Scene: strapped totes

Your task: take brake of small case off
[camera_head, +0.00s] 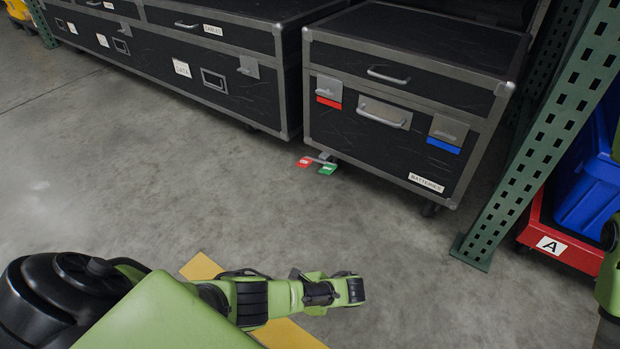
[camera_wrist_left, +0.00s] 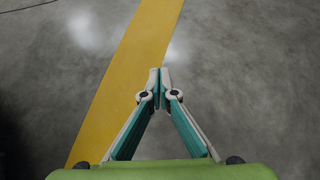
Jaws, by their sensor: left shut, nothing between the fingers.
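The small case (camera_head: 375,120) is a black box with grey metal edges, labelled "BATTERIES", standing on casters. Its brake has a red pedal (camera_head: 304,161) and a green pedal (camera_head: 328,169) low at the front left caster. My left arm reaches in from the lower left, in front of the case and apart from it. My left gripper (camera_wrist_left: 160,74) shows in the left wrist view, its fingertips together and empty above the floor. Its fingers cannot be made out in the head view. My right gripper is not in view; only part of my right arm shows at the right edge.
A long black case (camera_head: 150,60) stands close left of the small case. A green perforated rack post (camera_head: 530,145) stands at its right, with a red cart (camera_head: 560,240) and blue bin (camera_head: 592,185) beyond. Open concrete floor with a yellow stripe (camera_head: 200,267) lies in front.

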